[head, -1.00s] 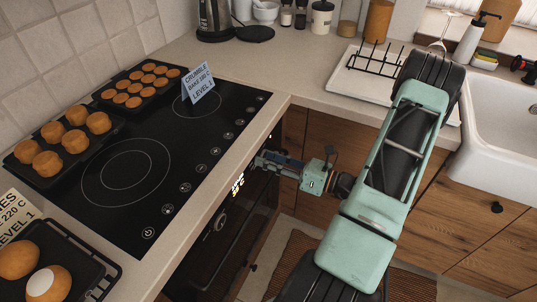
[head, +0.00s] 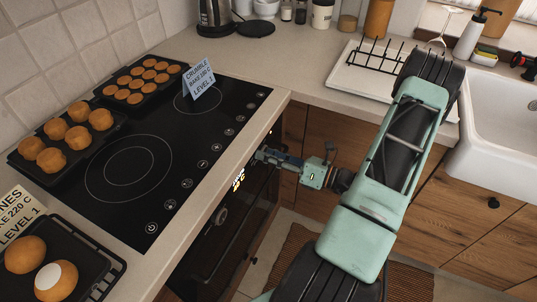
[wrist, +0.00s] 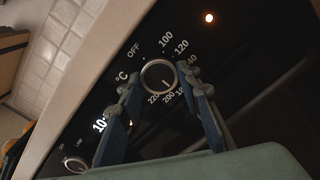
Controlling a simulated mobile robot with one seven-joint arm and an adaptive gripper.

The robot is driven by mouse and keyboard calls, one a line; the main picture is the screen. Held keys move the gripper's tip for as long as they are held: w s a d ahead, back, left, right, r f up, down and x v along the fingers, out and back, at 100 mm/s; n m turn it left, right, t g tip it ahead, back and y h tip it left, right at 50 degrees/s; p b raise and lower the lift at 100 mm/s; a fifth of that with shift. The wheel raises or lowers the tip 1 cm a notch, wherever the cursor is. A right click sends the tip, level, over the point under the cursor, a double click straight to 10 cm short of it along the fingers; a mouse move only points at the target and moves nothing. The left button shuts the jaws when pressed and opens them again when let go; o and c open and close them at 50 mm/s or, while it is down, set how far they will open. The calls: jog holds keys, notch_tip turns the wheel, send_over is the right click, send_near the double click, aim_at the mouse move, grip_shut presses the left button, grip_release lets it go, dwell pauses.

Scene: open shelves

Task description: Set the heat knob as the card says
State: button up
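The heat knob (wrist: 158,77) is a round dark dial with a bright rim on the black oven front, seen in the wrist view. Figures from OFF and 100 round to 200 and 220 ring it; a small mark on its face points toward the 180–200 side, too small to read exactly. My gripper (wrist: 157,76) is open, one finger on each side of the knob; I cannot tell whether they touch it. In the head view my gripper (head: 258,156) is at the oven front and hides the knob. The blue card (head: 199,78) stands on the hob and reads crumble, bake 180 C.
A second knob (head: 219,215) and a lit display (head: 239,180) are on the oven front. Trays of buns (head: 66,138) lie on and beside the black hob (head: 150,200). A cream card (head: 20,213) reads 220 C.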

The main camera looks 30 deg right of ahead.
jog(key=o, duration=0.4)
jog(key=v, duration=1.2)
